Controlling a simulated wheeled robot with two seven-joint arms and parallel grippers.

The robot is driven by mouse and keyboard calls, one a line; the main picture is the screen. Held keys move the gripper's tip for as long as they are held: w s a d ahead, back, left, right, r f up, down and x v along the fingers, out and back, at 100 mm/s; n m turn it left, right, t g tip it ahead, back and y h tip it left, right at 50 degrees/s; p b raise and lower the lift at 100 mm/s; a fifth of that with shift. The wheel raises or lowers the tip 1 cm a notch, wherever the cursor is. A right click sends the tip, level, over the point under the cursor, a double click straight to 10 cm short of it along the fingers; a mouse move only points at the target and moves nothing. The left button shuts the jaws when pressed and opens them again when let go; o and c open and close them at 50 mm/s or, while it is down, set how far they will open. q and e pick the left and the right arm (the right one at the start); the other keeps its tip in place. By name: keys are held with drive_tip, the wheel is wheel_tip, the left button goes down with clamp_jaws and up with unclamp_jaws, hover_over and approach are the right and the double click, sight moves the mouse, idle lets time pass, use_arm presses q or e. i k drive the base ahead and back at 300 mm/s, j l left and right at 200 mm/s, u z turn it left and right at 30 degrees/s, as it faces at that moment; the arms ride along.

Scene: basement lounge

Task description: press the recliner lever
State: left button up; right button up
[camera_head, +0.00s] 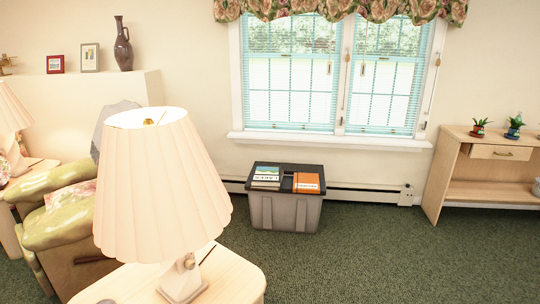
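A green, glossy padded armchair (62,226), which looks like the recliner, stands at the left with a floral cushion (72,194) on it. Only part of it shows; a large lamp and a small table in front hide its right side and front. I cannot make out a recliner lever on the visible part. Neither of my grippers is in view.
The lamp with a pleated cream shade (160,190) stands on a light wood table (232,284) close in front. A grey bin (284,213) with books on top stands below the window. A wooden desk (436,180) is at right. Green carpet (365,255) is clear between.

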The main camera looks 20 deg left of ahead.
sight(89, 259)
drive_tip(key=u, duration=2)
